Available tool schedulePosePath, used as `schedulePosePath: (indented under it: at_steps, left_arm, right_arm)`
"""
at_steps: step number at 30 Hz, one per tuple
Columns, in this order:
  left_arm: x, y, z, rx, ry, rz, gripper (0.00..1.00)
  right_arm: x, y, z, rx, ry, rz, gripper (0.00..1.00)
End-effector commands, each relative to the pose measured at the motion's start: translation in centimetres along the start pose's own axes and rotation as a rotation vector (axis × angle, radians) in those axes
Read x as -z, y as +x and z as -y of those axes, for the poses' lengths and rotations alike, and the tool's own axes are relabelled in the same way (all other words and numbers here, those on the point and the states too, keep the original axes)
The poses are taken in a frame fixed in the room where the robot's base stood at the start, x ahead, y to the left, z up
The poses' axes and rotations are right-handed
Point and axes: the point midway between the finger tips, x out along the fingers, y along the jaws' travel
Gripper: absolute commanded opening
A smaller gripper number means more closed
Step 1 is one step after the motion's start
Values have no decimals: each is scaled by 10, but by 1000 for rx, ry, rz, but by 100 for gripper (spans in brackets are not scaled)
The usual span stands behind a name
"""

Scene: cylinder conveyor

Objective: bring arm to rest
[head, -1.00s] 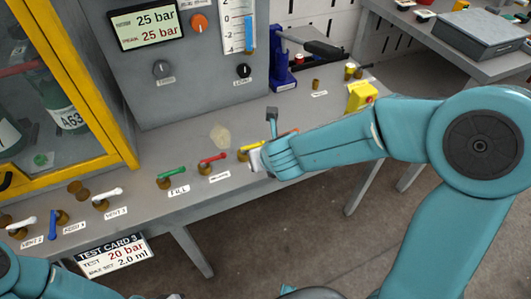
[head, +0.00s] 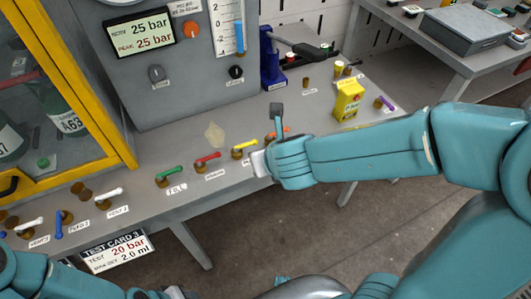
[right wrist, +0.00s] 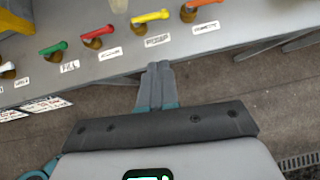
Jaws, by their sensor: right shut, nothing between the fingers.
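My right arm reaches in from the right in the head view, with its wrist over the front edge of the bench (head: 140,215). My right gripper shows in the right wrist view (right wrist: 158,82), its two fingers shut together with nothing between them. The fingers point at the bench's front edge, below the row of valves, and appear apart from the handles.
Valves with green (head: 172,170), red (head: 208,157) and yellow (head: 244,146) handles line the bench. A yellow box (head: 348,100) and a purple-handled valve (head: 385,103) stand farther right. A gauge panel (head: 170,75) and yellow-framed cabinet (head: 70,80) stand behind. Floor is open in front.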

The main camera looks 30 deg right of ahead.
Motion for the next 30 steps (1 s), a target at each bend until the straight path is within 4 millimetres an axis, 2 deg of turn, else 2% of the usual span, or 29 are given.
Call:
schedulePosePath:
  at_steps: [11,14,17,18,20,21,23,24,27,30]
  left_arm:
    - [0,0,0,0,0,0,39]
    - [0,-4,-1,0,0,0,39]
    - [0,-11,-4,0,0,0,39]
    - [0,-14,-5,0,0,0,39]
    - [0,-20,-7,0,0,0,39]
    - [0,-23,-8,0,0,0,39]
    - [0,-28,-10,0,0,0,39]
    - [-1,-30,-11,0,0,0,39]
    - [-1,-36,-13,0,0,0,39]
    - [-1,-39,-14,0,0,0,39]
  right_arm:
    - [3,1,0,-2,12,-8,0]
    - [23,12,-6,-20,142,-99,0]
    - [73,32,-23,-23,519,-325,0]
    - [98,40,-32,0,736,-438,0]
    - [134,50,-47,77,1105,-599,0]
    - [154,56,-56,155,1361,-686,0]
    - [181,64,-65,302,1737,-777,0]
    - [196,71,-69,413,1973,-807,0]
    - [228,85,-70,701,2477,-783,0]
    - [253,96,-64,935,2823,-669,0]
